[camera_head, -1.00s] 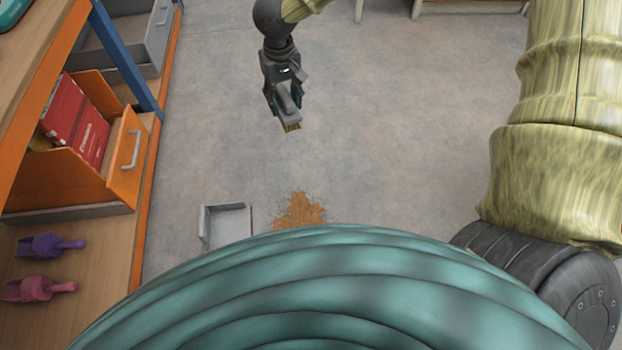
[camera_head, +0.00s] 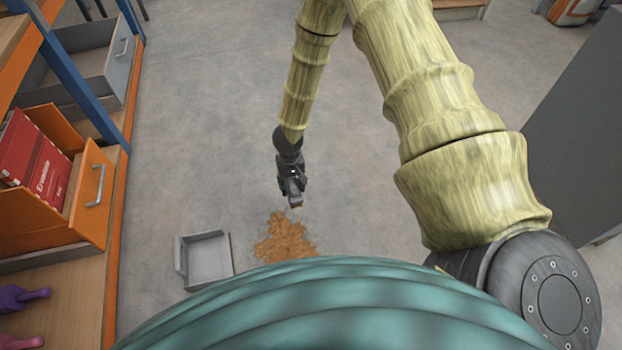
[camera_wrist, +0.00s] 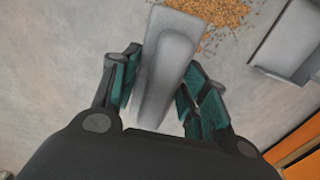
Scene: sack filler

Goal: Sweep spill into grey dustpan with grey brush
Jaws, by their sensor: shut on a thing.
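My gripper (camera_head: 291,188) is shut on the grey brush (camera_head: 296,201), just beyond the spill in the head view. In the wrist view my gripper (camera_wrist: 160,92) has its teal-padded fingers on both sides of the brush (camera_wrist: 172,62). The spill (camera_head: 284,238) is a patch of orange-brown grains on the floor, its near edge hidden by my body. The spill (camera_wrist: 215,12) also shows past the brush head in the wrist view. The grey dustpan (camera_head: 206,259) lies on the floor left of the spill, apart from it. The dustpan (camera_wrist: 290,45) shows at the upper right in the wrist view.
A shelf unit along the left holds an orange bin (camera_head: 83,200) with red books (camera_head: 35,165), a grey bin (camera_head: 95,70), a purple scoop (camera_head: 20,297) and a pink scoop (camera_head: 22,341). A grey panel (camera_head: 585,130) stands at right. Floor beyond the spill is clear.

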